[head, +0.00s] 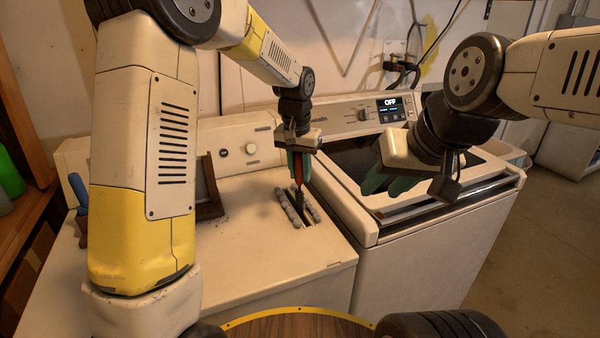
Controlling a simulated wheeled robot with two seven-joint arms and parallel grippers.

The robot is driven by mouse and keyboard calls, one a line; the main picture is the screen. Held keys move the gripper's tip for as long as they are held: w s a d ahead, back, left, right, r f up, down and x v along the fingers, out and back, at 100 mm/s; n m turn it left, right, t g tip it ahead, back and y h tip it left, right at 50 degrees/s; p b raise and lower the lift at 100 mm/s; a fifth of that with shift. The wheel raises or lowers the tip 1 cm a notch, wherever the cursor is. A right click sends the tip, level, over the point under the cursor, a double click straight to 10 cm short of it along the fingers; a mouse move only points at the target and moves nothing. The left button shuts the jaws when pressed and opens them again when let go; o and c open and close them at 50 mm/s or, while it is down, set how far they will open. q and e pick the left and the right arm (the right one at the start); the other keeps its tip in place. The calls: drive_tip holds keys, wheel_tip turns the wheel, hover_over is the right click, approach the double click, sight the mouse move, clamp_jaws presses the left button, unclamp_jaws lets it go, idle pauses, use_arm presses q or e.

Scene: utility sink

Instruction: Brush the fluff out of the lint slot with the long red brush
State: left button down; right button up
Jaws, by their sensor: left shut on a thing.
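The long red brush (298,172) is upright in my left gripper (298,168), which is shut on it with teal fingers. Its dark lower end reaches down to the lint slot (306,222) in the top of the white machine on the left. Grey fluff (288,208) lies along the slot's left side, and more fluff (311,206) lies along its right side. How deep the bristles sit is hard to tell. My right gripper (388,182) hangs above the right-hand machine, away from the slot; the gap between its teal fingers is unclear.
The right-hand machine (420,232) has a dark lid and a display reading OFF (390,103). A dark framed screen (208,188) stands left of the slot, with dark crumbs near it. A blue-handled tool (78,192) is at the far left. The dryer top's front is clear.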

use_arm(q)
drive_tip(key=shift+r, duration=4.1)
